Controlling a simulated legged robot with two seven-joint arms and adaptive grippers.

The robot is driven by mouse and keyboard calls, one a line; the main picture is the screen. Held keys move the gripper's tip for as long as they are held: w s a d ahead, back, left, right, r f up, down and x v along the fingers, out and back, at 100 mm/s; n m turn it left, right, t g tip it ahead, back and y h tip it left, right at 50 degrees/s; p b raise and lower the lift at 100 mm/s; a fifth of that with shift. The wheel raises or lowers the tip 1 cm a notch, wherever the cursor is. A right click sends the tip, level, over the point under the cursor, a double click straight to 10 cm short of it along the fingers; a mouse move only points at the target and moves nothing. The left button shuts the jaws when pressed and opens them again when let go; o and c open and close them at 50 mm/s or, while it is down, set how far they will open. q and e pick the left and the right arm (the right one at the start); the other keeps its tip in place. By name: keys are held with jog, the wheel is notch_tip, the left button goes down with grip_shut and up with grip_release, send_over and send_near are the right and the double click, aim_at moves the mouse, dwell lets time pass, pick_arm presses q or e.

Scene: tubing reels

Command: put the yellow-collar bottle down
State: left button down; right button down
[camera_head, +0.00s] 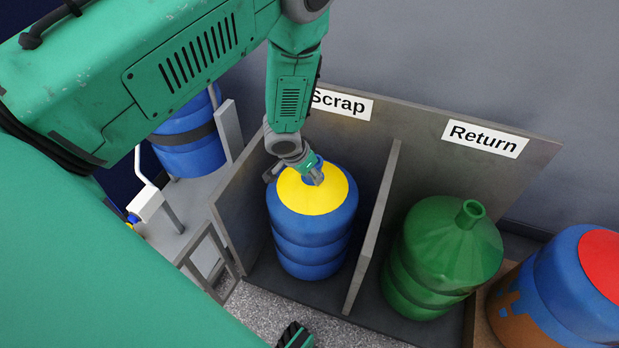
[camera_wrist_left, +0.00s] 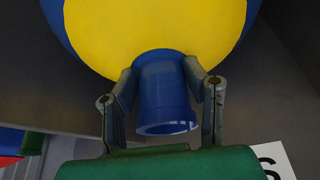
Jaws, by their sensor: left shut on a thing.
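The yellow-collar bottle (camera_head: 312,232) is a ribbed blue bottle with a yellow collar. In the head view it is upright inside the left compartment, under the Scrap sign (camera_head: 342,103). My left gripper (camera_head: 302,176) comes down from above and is shut on its blue neck. The left wrist view shows the gripper's two fingers, one on each side of the neck (camera_wrist_left: 165,95), with the yellow collar (camera_wrist_left: 150,30) beyond. The bottle's base is at or near the compartment floor; I cannot tell if it touches. My right gripper is not clearly in view.
A divider (camera_head: 372,225) separates this compartment from the one under the Return sign (camera_head: 485,138), where a green bottle (camera_head: 440,255) stands. A blue bottle with a red collar (camera_head: 565,290) is at the far right. Another blue bottle (camera_head: 188,140) stands behind at left.

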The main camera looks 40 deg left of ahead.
pick_arm(q)
jog(key=shift+w+f, duration=0.1)
jog(key=shift+f, duration=0.15)
jog(key=shift+r, duration=0.1)
jog(key=c, duration=0.9)
grip_release()
jog(key=d+p+v, duration=0.1)
jog(key=p+v, duration=0.4)
jog(key=v, duration=0.7)
jog(key=s+d+f+g, duration=0.1)
jog(key=s+f, duration=0.1)
jog(key=s, duration=0.6)
jog(key=s+d+f+g, duration=0.1)
jog(key=s+d+f, duration=0.1)
jog(key=s, duration=0.7)
jog(key=s+d+f+n+g, duration=0.1)
jog(key=s+f, duration=0.2)
jog(key=s, duration=0.6)
jog(key=shift+d+f+g+y, duration=0.2)
jog(key=shift+d+g+y, duration=0.1)
jog(key=shift+g, duration=0.1)
